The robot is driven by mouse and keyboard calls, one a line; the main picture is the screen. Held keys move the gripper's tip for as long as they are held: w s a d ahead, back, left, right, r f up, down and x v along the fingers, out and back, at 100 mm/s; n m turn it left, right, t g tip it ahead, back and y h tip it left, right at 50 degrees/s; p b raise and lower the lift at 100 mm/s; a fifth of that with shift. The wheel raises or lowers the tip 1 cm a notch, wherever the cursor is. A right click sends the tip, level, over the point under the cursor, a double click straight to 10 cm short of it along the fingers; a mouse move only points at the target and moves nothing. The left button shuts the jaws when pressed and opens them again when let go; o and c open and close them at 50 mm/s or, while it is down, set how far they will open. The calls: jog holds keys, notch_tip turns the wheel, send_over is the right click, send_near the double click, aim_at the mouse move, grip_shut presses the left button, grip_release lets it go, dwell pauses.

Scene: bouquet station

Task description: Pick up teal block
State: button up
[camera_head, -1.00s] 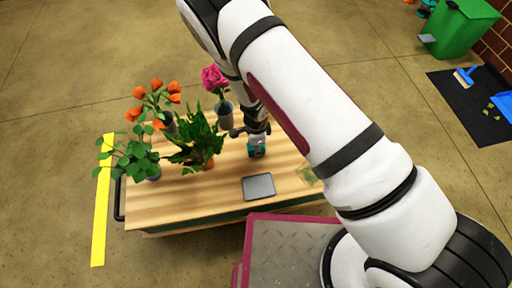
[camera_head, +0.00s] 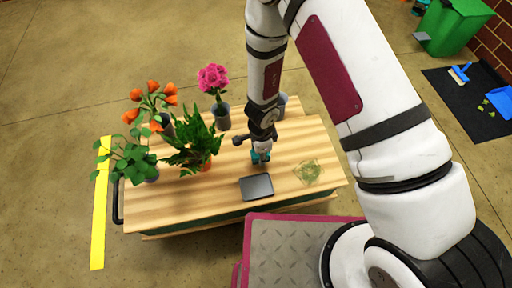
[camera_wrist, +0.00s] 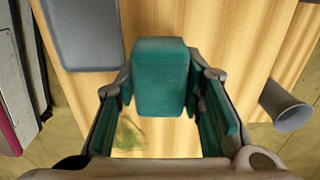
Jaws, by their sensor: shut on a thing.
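The teal block (camera_wrist: 161,75) is between the two fingers of my gripper (camera_wrist: 163,92) in the wrist view, with the teal-lined fingers against its sides. In the head view my gripper (camera_head: 261,152) points down over the wooden table (camera_head: 225,190), just behind the grey square plate (camera_head: 257,188). The block (camera_head: 256,159) shows only as a small teal patch there, partly hidden by the fingers. I cannot tell whether it touches the tabletop or hangs just above it.
A leafy fern (camera_head: 190,143) in an orange pot, an orange-flowered plant (camera_head: 155,108), a green-leaved plant (camera_head: 133,158) and a pink flower (camera_head: 213,77) stand left of my gripper. A grey cup (camera_wrist: 286,105) stands behind. A thin green tangle (camera_head: 307,171) lies right of the plate.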

jog(key=s+d+b, duration=0.1)
jog(key=s+d, duration=0.1)
jog(key=s, duration=0.1)
jog(key=s+d+b, duration=0.1)
jog(key=s, duration=0.2)
jog(key=s+d+r+b, duration=0.1)
jog(key=s+d, duration=0.1)
jog(key=s, duration=0.1)
jog(key=shift+s+d+b, duration=0.15)
jog(key=shift+d+b, duration=0.15)
